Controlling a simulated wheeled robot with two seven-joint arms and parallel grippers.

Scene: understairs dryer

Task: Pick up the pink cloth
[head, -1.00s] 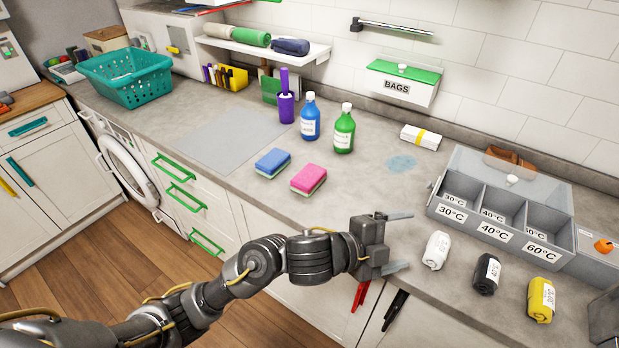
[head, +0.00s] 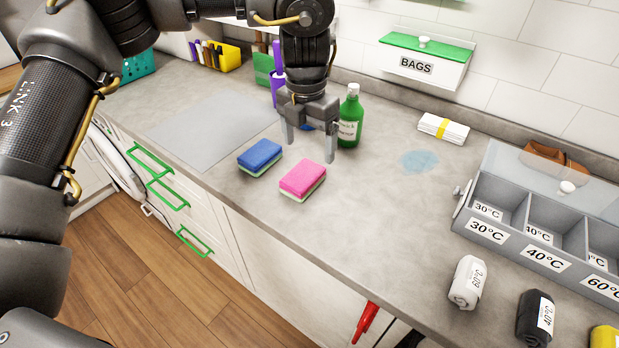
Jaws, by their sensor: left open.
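The pink item (head: 303,179) looks like a block-shaped sponge with a pale green underside, rather than a loose cloth. It lies flat on the grey counter, just right of a similar blue sponge (head: 260,157). My left gripper (head: 310,152) points down, open and empty, its fingers spread just behind and above the pink sponge. It appears apart from the sponge. My right gripper is out of view.
A green bottle (head: 350,118) stands close behind the right finger. The grey sorting box (head: 487,226) and rolled cloths, white (head: 467,283) and black (head: 535,318), are to the right. Bare counter lies right of the pink sponge.

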